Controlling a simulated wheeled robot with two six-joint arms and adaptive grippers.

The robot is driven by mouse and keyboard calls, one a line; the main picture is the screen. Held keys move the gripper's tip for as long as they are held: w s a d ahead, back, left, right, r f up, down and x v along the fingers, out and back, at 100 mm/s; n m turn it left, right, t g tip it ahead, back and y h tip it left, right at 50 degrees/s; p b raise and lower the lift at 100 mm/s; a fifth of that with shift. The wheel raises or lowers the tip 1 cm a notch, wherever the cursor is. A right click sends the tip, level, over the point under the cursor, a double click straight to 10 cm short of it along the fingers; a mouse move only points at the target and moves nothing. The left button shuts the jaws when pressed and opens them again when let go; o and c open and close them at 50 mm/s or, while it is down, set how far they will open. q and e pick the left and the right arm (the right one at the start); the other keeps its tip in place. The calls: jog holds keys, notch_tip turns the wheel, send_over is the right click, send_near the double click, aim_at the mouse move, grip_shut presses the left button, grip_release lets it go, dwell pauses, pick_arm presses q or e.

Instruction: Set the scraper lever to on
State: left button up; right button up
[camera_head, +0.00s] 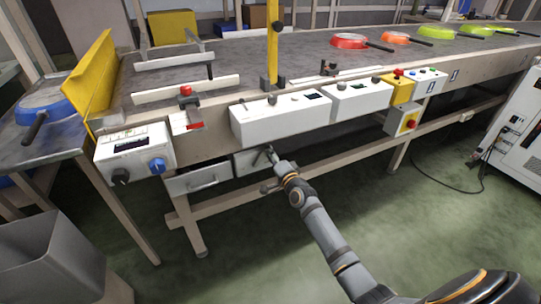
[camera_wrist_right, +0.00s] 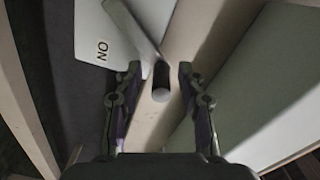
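The scraper lever (camera_wrist_right: 140,35) shows in the right wrist view as a grey bar with a round end knob. It runs from the top of the picture down to the middle. A white plate (camera_wrist_right: 90,25) marked ON lies beside it, with the marking left of the lever. My right gripper (camera_wrist_right: 160,72) is open, with one finger on each side of the knob and a gap to each finger. In the head view my right gripper (camera_head: 274,167) is at a grey box (camera_head: 246,163) below the conveyor's front edge; the lever is too small there to tell its position. My left gripper is not in view.
White control boxes (camera_head: 280,119) line the conveyor's front above the gripper. A rail (camera_head: 340,161) runs below it. A yellow guard (camera_head: 92,82) and blue pan (camera_head: 45,102) are at left. Several coloured pans, such as a red one (camera_head: 348,41), are on the belt.

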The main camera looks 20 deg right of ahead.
jog(key=shift+s+f, duration=0.1)
jog(key=shift+s, duration=0.25)
jog(key=s, duration=0.6)
jog(key=shift+s+d, duration=0.15)
jog(key=shift+s, duration=0.25)
